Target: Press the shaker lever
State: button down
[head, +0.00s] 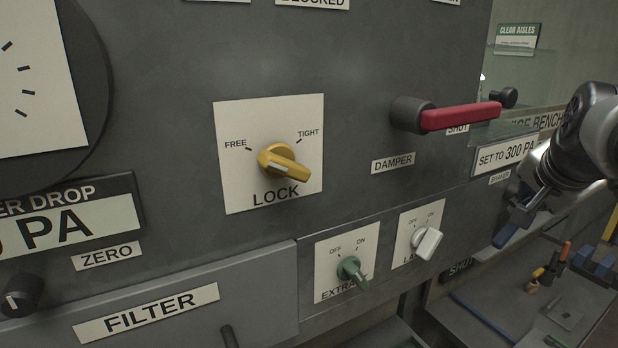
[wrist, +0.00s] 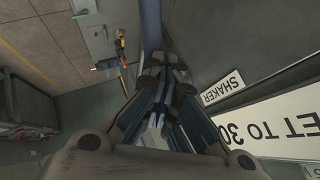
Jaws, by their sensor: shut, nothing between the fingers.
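The shaker lever is a dark blue bar (head: 505,235) at the right of the head view, below the small SHAKER label (head: 500,177). In the wrist view the blue bar (wrist: 151,28) runs up from just beyond my fingertips. My gripper (head: 522,212) is at the lever, its fingers pointing down and left in the head view. In the wrist view my gripper (wrist: 165,75) is shut and empty, with the fingertips overlapping the lever's near end. I cannot tell whether they touch it. The lever's pivot is mostly hidden by my gripper.
A red damper handle (head: 460,116) sticks out of the grey panel left of my arm. A yellow LOCK knob (head: 285,162), a green knob (head: 352,270) and a white knob (head: 427,242) are on the panel. A bench with tools (head: 550,268) lies below right.

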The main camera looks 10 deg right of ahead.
jog(key=shift+s+a+f, duration=0.1)
jog(key=shift+f, duration=0.45)
jog(key=shift+w+d+r+p, duration=0.1)
jog(key=shift+w+r+p, duration=0.05)
jog(key=shift+r+p, duration=1)
jog(key=shift+w+d+r+p, duration=0.1)
jog(key=shift+r+p, duration=0.65)
jog(key=shift+r, duration=0.7)
jog(key=shift+r, duration=0.15)
notch_tip(320, 180, up, 5)
jog(key=p, duration=0.4)
jog(key=shift+f, duration=0.2)
